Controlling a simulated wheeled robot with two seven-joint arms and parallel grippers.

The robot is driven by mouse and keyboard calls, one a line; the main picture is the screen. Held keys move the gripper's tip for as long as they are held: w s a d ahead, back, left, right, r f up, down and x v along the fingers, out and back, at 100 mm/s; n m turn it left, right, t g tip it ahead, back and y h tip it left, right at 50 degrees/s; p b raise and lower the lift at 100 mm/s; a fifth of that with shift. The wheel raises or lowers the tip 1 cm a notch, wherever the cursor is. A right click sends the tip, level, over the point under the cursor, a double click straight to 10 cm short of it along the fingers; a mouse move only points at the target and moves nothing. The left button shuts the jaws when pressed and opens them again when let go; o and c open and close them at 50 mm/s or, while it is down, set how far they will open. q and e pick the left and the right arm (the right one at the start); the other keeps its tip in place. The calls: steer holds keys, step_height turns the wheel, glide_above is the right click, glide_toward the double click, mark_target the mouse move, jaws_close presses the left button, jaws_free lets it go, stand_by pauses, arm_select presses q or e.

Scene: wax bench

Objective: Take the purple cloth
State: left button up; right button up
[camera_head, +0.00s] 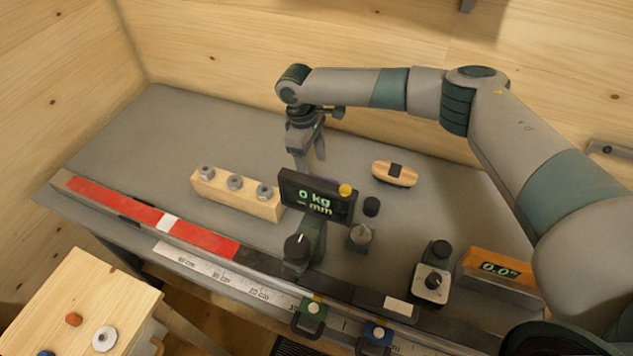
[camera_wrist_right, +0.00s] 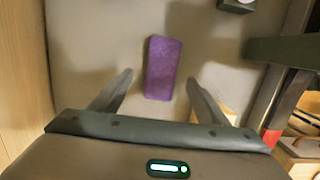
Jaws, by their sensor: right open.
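The purple cloth (camera_wrist_right: 162,68) lies flat on the grey bench top in the right wrist view, a narrow rectangle. In that view my right gripper (camera_wrist_right: 160,78) is open, with one finger to each side of the cloth's near part and nothing held. In the head view my right gripper (camera_head: 306,163) points down over the back of the bench, behind the display. Only a small purple sliver of the cloth (camera_head: 320,150) shows beside it there; the rest is hidden. My left gripper is not in view.
A wooden block (camera_head: 226,200) with metal fittings stands left of a dark display (camera_head: 312,198). A wooden brush-like piece (camera_head: 381,176) lies to the right. A red-marked rail (camera_head: 120,202) runs along the front edge. The bench (camera_head: 150,130) is clear at back left.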

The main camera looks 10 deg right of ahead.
stand_by(0.3)
steer(key=shift+s+d+f+p, duration=0.1)
steer(key=shift+s+f+p, duration=0.1)
steer(key=shift+f+p, duration=0.6)
steer(key=f, duration=0.1)
steer(key=f+p, duration=0.1)
steer(key=f, duration=0.1)
steer(key=shift+s+d, duration=0.1)
steer(key=shift+s, duration=0.1)
steer(key=shift+f, duration=0.3)
steer(key=shift+c, duration=0.4)
steer(key=c, duration=1)
